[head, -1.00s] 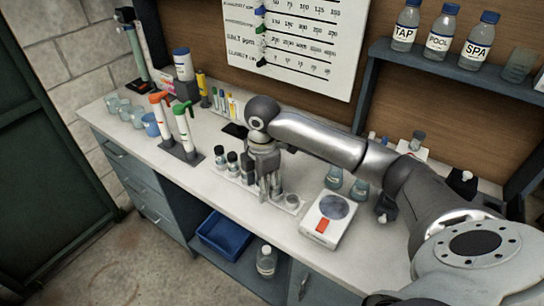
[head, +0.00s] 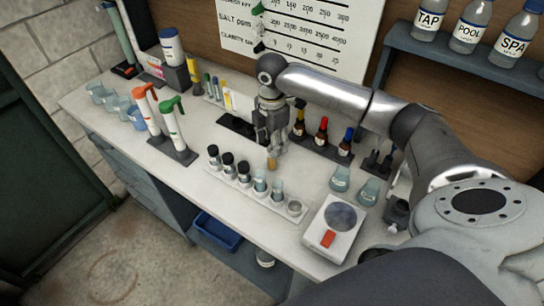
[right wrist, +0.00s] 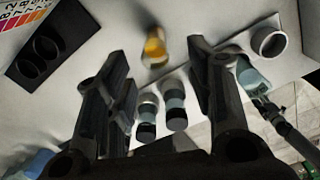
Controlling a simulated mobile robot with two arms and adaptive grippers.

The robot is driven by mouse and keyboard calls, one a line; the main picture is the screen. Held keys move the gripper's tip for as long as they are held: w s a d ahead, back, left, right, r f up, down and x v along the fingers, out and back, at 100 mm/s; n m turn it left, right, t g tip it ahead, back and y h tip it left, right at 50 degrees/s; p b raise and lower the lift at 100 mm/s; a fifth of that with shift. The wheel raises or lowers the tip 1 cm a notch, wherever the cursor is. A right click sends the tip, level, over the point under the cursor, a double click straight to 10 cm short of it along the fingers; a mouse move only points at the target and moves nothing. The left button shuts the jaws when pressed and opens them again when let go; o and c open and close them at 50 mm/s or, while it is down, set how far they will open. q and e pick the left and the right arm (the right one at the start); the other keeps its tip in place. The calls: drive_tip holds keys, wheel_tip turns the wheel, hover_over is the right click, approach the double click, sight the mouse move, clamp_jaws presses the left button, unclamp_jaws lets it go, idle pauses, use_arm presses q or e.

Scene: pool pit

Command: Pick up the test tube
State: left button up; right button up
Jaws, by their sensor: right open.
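A small clear tube with amber contents (head: 272,163), seemingly the test tube, is on the white counter behind the vial rack. In the right wrist view the amber tube (right wrist: 154,45) shows beyond and between the spread fingertips, not gripped. My right gripper (head: 270,146) points down close above it, open. The same gripper (right wrist: 157,55) has both dark fingers apart in the wrist view. The gap between fingers and tube is hard to judge. The white rack (head: 219,175) holds black-capped vials and open glass tubes. My left gripper is not in view.
A black holder (head: 232,125) lies left of the gripper, and dropper bottles (head: 321,132) stand behind right. Glass beakers (head: 340,179) and a scale (head: 322,240) are at the right. Two pipette-like tools (head: 172,123) stand at the left. Bare counter lies left of the rack.

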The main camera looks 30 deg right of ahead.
drive_tip(key=f+p, duration=0.1)
drive_tip(key=f, duration=0.1)
drive_tip(key=f+p, duration=0.1)
drive_tip(key=f, duration=0.2)
drive_tip(key=shift+w+d, duration=0.2)
drive_tip(key=shift+f, duration=0.2)
drive_tip(key=shift+c, duration=1.1)
drive_tip(key=c, duration=0.5)
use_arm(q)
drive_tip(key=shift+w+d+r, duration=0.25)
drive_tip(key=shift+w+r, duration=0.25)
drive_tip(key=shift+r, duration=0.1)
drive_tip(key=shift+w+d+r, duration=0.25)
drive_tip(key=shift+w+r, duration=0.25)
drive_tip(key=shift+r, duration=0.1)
use_arm(e)
drive_tip(key=shift+c, duration=1.3)
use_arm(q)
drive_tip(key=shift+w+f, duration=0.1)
